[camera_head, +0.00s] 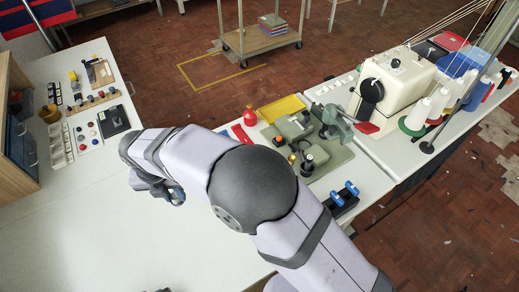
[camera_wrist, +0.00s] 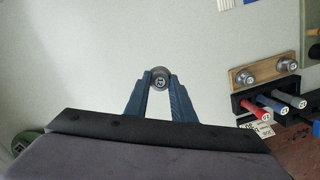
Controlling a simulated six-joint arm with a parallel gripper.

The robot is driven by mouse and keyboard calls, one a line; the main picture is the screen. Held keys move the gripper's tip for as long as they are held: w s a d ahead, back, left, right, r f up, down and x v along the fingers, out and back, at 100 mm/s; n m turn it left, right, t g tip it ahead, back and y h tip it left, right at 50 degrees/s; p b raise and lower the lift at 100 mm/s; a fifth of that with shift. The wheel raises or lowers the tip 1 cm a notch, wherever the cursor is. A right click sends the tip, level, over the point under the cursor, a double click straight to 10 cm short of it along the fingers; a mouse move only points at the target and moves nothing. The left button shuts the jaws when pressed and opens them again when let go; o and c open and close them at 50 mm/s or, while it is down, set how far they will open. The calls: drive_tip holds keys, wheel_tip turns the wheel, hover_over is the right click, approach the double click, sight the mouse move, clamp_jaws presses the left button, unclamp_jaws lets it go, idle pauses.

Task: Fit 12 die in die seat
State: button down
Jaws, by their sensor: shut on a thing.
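A small round grey metal piece (camera_wrist: 160,78), which fits the 12 die, is pinched between the blue fingertips of my gripper (camera_wrist: 160,84). A dark centre with a pale mark shows on its face, too small to read. In the head view my gripper (camera_head: 174,196) is over the bare white table, left of the green press (camera_head: 302,130), and the held piece is mostly hidden there. I cannot pick out the die seat for certain; my arm covers part of the press's left side.
In the wrist view, a wooden block (camera_wrist: 243,77) with two round metal pieces and a black rack (camera_wrist: 247,99) with red, blue and grey handles lie right. A black holder with blue-topped pieces (camera_head: 342,197) stands right of my arm. The table's front left (camera_head: 80,225) is clear.

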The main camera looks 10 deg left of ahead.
drive_tip(key=shift+w+d+m, duration=0.1)
drive_tip(key=shift+w+m, duration=0.3)
drive_tip(key=shift+m, duration=0.1)
drive_tip(key=w+d+m+g, duration=0.1)
drive_tip(key=w+d+m, duration=0.3)
drive_tip(key=w+m, duration=0.5)
drive_tip(key=w+d+m+g+h, duration=0.1)
drive_tip(key=w+d+m, duration=0.35)
drive_tip(key=m, duration=0.85)
drive_tip(key=w+d+m+g, duration=0.1)
drive_tip(key=w+d+m, duration=0.2)
drive_tip(key=w+m, duration=0.6)
drive_tip(key=w+d+r+m+t+y, duration=0.1)
drive_tip(key=w+d+m, duration=0.7)
drive_tip(key=m, duration=0.9)
drive_tip(key=w+d+r+m+t+y, duration=0.1)
drive_tip(key=w+d+m, duration=0.3)
drive_tip(key=d+m, duration=1.15)
drive_tip(key=shift+s+a+f+m+p, duration=0.1)
drive_tip(key=shift+a+f+m+p, duration=0.35)
drive_tip(key=shift+f, duration=1.2)
drive_tip(key=shift+s+a+f+m+p, duration=0.1)
drive_tip(key=shift+a+f+m+p, duration=0.4)
drive_tip(key=shift+f, duration=1.15)
drive_tip(key=shift+a+f+m+p, duration=0.2)
drive_tip(key=shift+a+f+p, duration=0.3)
drive_tip(key=shift+f, duration=1.15)
drive_tip(key=shift+d+f, duration=0.15)
